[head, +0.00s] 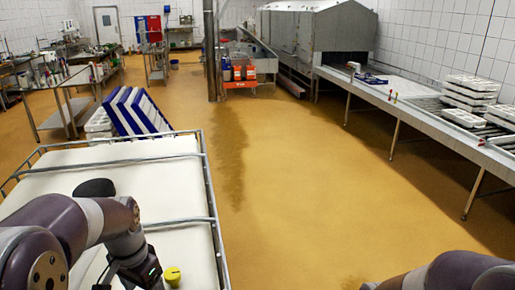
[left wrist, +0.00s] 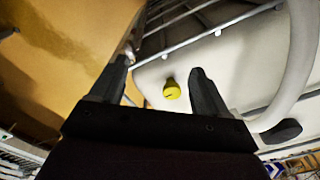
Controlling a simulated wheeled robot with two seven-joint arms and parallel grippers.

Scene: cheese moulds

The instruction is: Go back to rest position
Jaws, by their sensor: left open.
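My left gripper (head: 138,272) is over the front of the white-topped table (head: 150,150). In the left wrist view its two fingers (left wrist: 158,66) are spread apart with nothing held between them. A small yellow round object (head: 172,276) stands on the table just right of the gripper in the head view. It also shows between and beyond the fingers in the left wrist view (left wrist: 172,91). My right arm (head: 455,270) shows only in part at the bottom right, and its gripper is out of frame.
A metal rail (head: 210,190) edges the table. A black oval object (head: 95,187) lies on it, and blue and white racks (head: 138,110) stand behind. A conveyor counter (head: 425,105) with stacked white moulds (head: 470,88) runs along the right. The yellow floor (head: 310,170) between is clear.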

